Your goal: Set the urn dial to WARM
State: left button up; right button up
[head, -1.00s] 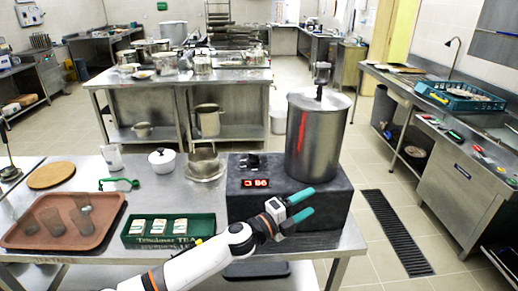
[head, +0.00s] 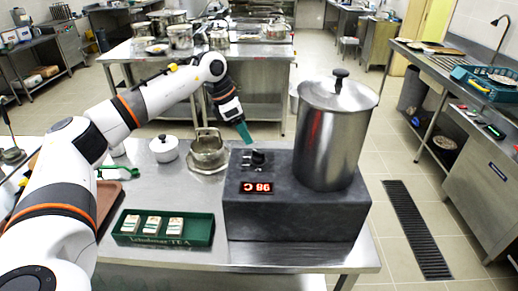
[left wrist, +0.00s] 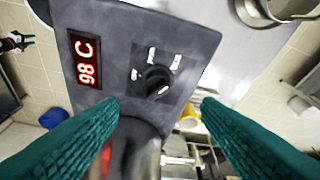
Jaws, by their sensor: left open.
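The urn is a steel pot (head: 335,130) with a black-knobbed lid, standing on a dark grey base (head: 300,212). The black dial (head: 259,158) sits on the base's top, left of the pot. In the left wrist view the dial (left wrist: 157,80) has white labels around it, too small to read. My left gripper (head: 245,132) is open and empty, above and behind the dial and apart from it.
A green tea box (head: 165,228) with white packets stands left of the base. A white lidded pot (head: 163,149) and a steel pan (head: 208,150) stand behind it. The counter front between box and base is clear.

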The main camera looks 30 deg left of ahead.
aim_at(256, 152)
pick_arm(q)
jog(key=x, duration=0.1)
jog(key=p+x, duration=0.1)
jog(key=x, duration=0.3)
jog(key=shift+s+d, duration=0.2)
jog(key=shift+s, duration=0.1)
jog(key=x, duration=0.2)
jog(key=p+x, duration=0.1)
jog(key=shift+w+f, duration=0.3)
jog(key=shift+w, duration=0.1)
jog(key=shift+s+d+f, duration=0.1)
jog(key=shift+d+f, duration=0.05)
jog(key=shift+f, duration=0.1)
pick_arm(e)
jog(key=shift+s+d+r, duration=0.15)
jog(key=shift+r, duration=0.45)
jog(key=shift+s+d+r, duration=0.1)
jog(key=shift+d+r, duration=0.05)
jog(key=shift+r, duration=0.45)
pick_arm(q)
jog(key=shift+c, duration=0.5)
jog(key=c, duration=0.9)
pick_arm(e)
jog(key=shift+a, duration=0.1)
